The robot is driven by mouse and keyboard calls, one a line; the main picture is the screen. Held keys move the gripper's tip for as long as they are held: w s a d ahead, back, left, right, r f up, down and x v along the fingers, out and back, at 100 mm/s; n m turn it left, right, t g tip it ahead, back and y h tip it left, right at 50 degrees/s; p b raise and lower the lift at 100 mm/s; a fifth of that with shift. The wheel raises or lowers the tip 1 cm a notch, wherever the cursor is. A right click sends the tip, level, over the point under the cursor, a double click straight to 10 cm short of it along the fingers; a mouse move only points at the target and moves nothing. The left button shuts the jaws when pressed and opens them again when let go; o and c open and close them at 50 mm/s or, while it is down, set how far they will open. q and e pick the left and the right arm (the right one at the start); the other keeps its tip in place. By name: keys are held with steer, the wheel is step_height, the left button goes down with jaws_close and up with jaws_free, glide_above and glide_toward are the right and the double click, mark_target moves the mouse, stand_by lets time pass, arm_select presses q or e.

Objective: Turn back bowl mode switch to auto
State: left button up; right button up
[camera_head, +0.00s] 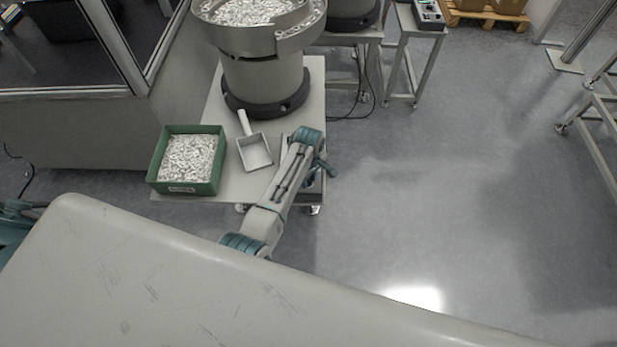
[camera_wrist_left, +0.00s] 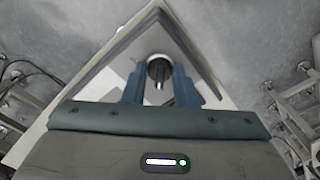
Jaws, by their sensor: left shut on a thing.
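My left gripper (camera_head: 319,172) is at the right front corner of the near table, beside a bowl feeder (camera_head: 263,80). In the left wrist view, its two blue fingers (camera_wrist_left: 159,78) are shut on a round dark knob with a silver middle (camera_wrist_left: 159,68), seemingly a mode switch. The knob sits on a pale grey surface. Its pointer setting and any labels cannot be read. My arm hides most of this spot in the head view. A second bowl feeder (camera_head: 351,14) stands farther back, cut by the top edge. My right gripper is not in view.
On the near table (camera_head: 217,110) are a green bin (camera_head: 214,177) of small white parts and a grey scoop (camera_head: 254,152). A control box (camera_head: 428,14) stands on a stand at the back.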

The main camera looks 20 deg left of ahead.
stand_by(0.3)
arm_select(q)
steer(key=o, duration=1)
steer(key=shift+r, duration=0.1)
steer(key=shift+r, duration=0.3)
step_height(320, 180, up, 10)
steer(key=b, duration=0.2)
steer(key=shift+b, duration=0.4)
steer(key=shift+w, duration=0.1)
